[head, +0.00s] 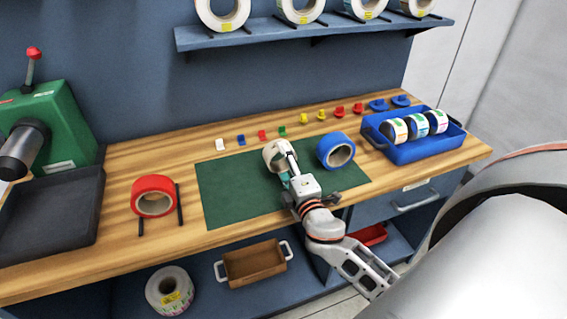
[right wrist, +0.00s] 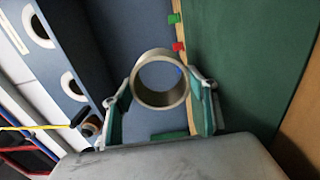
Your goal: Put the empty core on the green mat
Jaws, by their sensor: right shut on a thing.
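The empty core, a plain pale cream ring (head: 269,158), is in my right gripper (head: 284,175), over the back part of the green mat (head: 231,193). In the right wrist view the core (right wrist: 161,99) sits between the two green-padded fingers of the gripper (right wrist: 160,88), its hole facing the camera. The gripper is shut on it. I cannot tell whether the core touches the mat or hangs a little above it. The gripper and wrist hide part of the mat. My left gripper is not in view.
A blue tape roll (head: 323,151) stands at the mat's back right. A red tape roll (head: 153,182) is left of the mat. Small coloured clips line the back. A blue tray (head: 424,152) of label rolls is at right. The mat's left half is clear.

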